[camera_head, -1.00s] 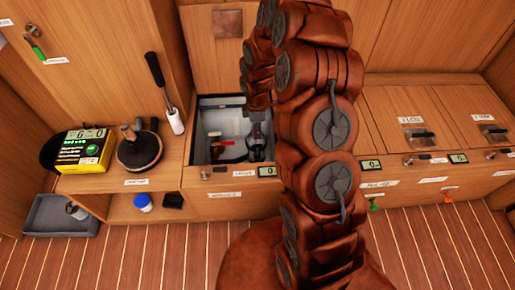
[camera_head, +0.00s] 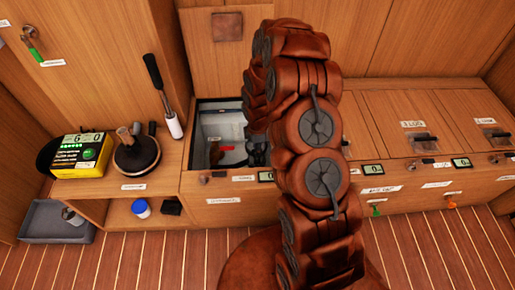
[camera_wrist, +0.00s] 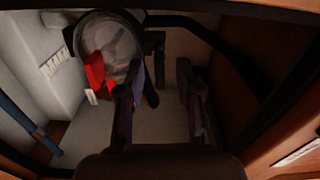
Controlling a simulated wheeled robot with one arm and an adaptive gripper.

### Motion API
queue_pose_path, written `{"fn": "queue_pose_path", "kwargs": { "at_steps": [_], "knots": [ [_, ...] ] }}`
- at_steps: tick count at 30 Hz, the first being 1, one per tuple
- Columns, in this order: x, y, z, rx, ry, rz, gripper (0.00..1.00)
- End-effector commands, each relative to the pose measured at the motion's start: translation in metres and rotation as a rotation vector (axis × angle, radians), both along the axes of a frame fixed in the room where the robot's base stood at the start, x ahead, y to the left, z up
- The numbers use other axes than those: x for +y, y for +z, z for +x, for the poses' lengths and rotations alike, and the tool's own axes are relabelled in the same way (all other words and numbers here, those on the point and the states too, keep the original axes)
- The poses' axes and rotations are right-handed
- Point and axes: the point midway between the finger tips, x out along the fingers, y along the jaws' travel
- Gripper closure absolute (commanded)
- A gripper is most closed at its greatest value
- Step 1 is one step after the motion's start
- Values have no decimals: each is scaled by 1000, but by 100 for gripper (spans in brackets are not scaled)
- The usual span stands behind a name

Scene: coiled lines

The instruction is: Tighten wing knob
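In the wrist view, a round clear-topped strainer (camera_wrist: 112,45) with a dark rim sits inside the open locker. A red lever handle (camera_wrist: 97,75) stands at its lower edge; red also shows in the head view (camera_head: 226,148). Dark fittings (camera_wrist: 155,42) sit at the strainer's right edge, and a small dark piece (camera_wrist: 152,96) shows beside the left finger. I cannot tell for certain which is the wing knob. My gripper (camera_wrist: 160,95) is open inside the locker, its fingers apart with pale floor between them. In the head view my arm mostly hides it.
The locker's walls (camera_wrist: 60,65) are close on both sides, with a dark pipe or hose (camera_wrist: 215,40) across the upper right. To the left, a shelf holds a yellow box (camera_head: 83,153), a plunger-like tool (camera_head: 136,152) and a white-ended pump (camera_head: 173,126). Closed lockers (camera_head: 405,115) lie right.

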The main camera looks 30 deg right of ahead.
Motion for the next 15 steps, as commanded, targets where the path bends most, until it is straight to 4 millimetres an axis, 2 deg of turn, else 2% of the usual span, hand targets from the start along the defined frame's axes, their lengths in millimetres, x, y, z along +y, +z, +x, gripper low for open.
{"fn": "queue_pose_path", "kwargs": {
  "at_steps": [5,15],
  "knots": [
    [0,0,0,0,0,0,65],
    [0,0,0,0,0,0,99]
  ]
}}
